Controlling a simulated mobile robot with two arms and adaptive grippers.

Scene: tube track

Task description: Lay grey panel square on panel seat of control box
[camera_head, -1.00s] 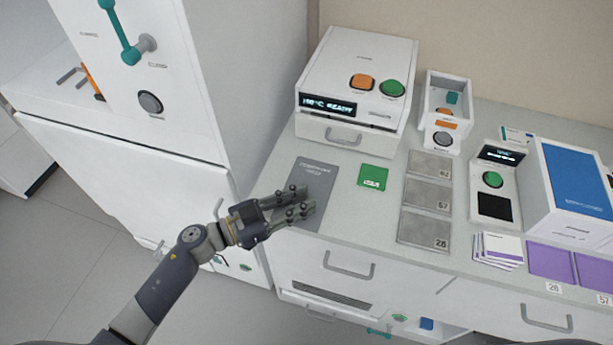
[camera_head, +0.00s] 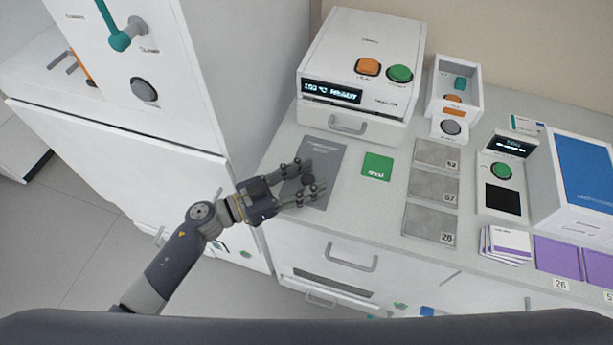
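My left gripper (camera_head: 312,179) is over the dark grey mat (camera_head: 324,153) on the counter. Its fingers are spread, with a small dark round spot (camera_head: 307,180) between them; I cannot tell whether that is a loose piece. Three flat grey squares (camera_head: 436,154), (camera_head: 431,188), (camera_head: 429,223) lie in a column to the right, tagged with numbers. No label tells which grey piece is the panel. The white box (camera_head: 350,60) with a READY display, orange button and green button stands behind the mat. A smaller white device (camera_head: 514,178) has a green button and a black square (camera_head: 502,199). My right gripper is out of view.
A green card (camera_head: 377,166) lies between the mat and the grey squares. A white bin (camera_head: 456,82), white cards (camera_head: 506,243), purple squares (camera_head: 557,255) and a blue-topped box (camera_head: 586,172) fill the right side. A tall white cabinet (camera_head: 150,60) stands left.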

